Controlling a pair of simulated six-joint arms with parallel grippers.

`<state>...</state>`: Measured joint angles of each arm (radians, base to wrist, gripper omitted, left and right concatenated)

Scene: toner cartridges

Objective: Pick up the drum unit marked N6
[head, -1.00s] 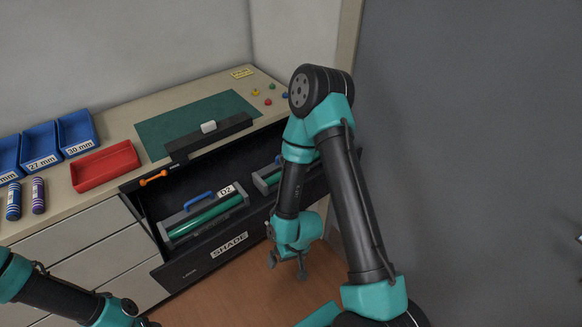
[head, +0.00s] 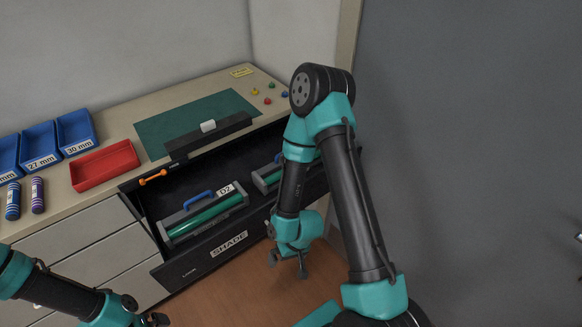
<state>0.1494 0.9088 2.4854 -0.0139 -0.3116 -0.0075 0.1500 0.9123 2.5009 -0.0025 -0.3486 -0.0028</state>
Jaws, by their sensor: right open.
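An open drawer labelled SHADE (head: 228,244) holds two drum units with green rollers and blue handles. The nearer-left drum unit (head: 206,214) carries the label D2. The second drum unit (head: 264,179) lies to its right, mostly hidden behind my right arm, and no label shows on it. I see no N6 mark. My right gripper (head: 288,262) hangs open and empty in front of the drawer's right end, pointing down over the floor. My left gripper (head: 158,320) is at the bottom edge, small and partly cut off, so its jaws are unclear.
On the cabinet top are a green mat (head: 190,124), a red tray (head: 104,165), blue bins (head: 76,132) with size labels, and two striped cylinders (head: 38,194). An orange tool (head: 153,177) lies at the drawer's back left. A grey partition (head: 480,150) stands at right.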

